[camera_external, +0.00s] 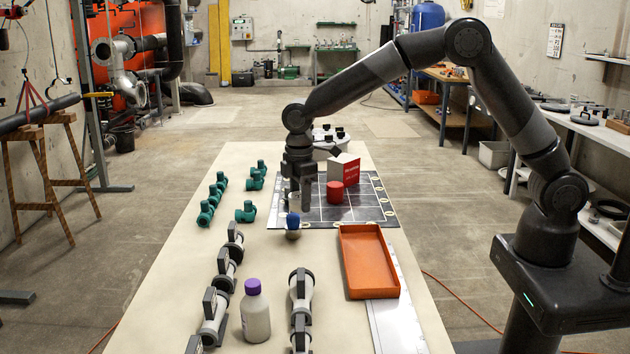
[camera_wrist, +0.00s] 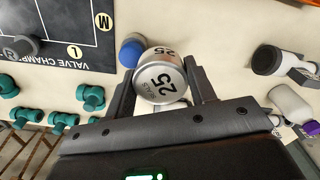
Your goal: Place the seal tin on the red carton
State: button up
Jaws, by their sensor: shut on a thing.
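The seal tin (camera_wrist: 160,80), a silver can marked 25 SEALS, is between the fingers of my gripper (camera_wrist: 159,76) in the wrist view. My gripper (camera_external: 294,206) is shut on it, above the near left edge of the dark mat. In the external view the tin is mostly hidden by the fingers. The red carton (camera_external: 351,172), a box with red and pale faces, stands on the mat to the right of and beyond my gripper. Its top is clear of my gripper. The carton is not seen in the wrist view.
A red cylinder (camera_external: 335,192) stands in front of the carton on the mat (camera_external: 335,214). A blue-topped knob (camera_external: 293,222) stands just nearer than my gripper. An orange tray (camera_external: 367,262) lies at near right. Green valves (camera_external: 246,211), grey fittings and a purple-capped bottle (camera_external: 254,312) stand leftward and nearer.

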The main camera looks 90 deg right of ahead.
jog(key=s+d+r+m, duration=0.2)
jog(key=s+d, duration=0.3)
jog(key=d, duration=0.5)
jog(key=s+d+r+m, duration=0.1)
jog(key=s+d+r, duration=0.3)
jog(key=d, duration=0.7)
jog(key=s+d+r+m, duration=0.15)
jog(key=s+d, duration=0.35)
jog(key=d, duration=0.5)
jog(key=s+d+r+m, duration=0.3)
jog(key=s+d, duration=0.7)
jog(key=s, duration=0.2)
send_over(345, 161)
jog(key=shift+n, duration=0.25)
notch_tip(345, 161, down, 7)
jog(key=shift+d+f, duration=0.1)
jog(key=shift+f, duration=1.95)
jog(key=o, duration=1)
jog(key=shift+f, duration=0.15)
jog(key=shift+c, duration=0.2)
